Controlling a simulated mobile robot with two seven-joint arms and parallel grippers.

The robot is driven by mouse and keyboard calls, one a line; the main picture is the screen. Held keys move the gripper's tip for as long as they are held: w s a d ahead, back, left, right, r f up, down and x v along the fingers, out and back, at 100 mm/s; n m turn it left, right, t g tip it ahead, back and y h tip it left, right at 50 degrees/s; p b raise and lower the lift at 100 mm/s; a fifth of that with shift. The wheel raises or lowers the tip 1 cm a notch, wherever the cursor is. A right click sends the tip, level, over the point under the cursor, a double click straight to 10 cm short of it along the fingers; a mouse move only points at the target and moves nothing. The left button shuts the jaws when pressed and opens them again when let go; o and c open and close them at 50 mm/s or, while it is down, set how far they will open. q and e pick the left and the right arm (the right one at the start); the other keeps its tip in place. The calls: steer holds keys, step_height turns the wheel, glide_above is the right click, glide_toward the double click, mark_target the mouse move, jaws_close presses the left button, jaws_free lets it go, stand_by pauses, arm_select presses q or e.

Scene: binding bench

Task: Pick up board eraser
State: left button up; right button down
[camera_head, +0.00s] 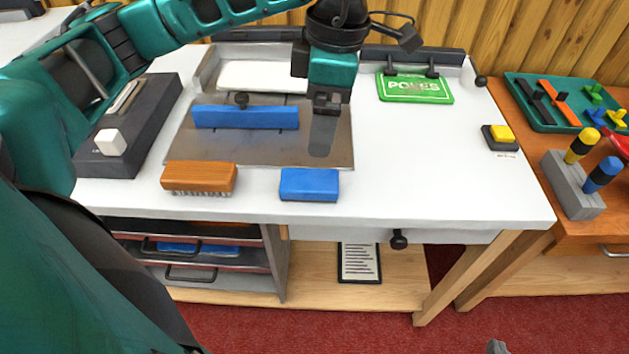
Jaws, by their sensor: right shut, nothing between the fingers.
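A blue block (309,185), which looks like the board eraser, lies flat near the front edge of the white bench top (420,170). The blue block is fully in view.
A wooden brush with bristles (199,178) lies left of the blue block. A blue bar with a knob (246,117) is on the metal plate (270,147).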

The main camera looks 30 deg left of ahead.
arm_select(q)
steer(key=b, duration=0.1)
glide_above(310, 179)
steer(key=f, duration=0.6)
steer(key=shift+d+f, duration=0.4)
steer(key=shift+a+f+b, duration=0.2)
steer(key=shift+f+b, duration=0.05)
steer(key=shift+f, duration=1.2)
steer(key=shift+a+f+b, duration=0.2)
steer(key=shift+f, duration=1.2)
steer(key=c, duration=1.2)
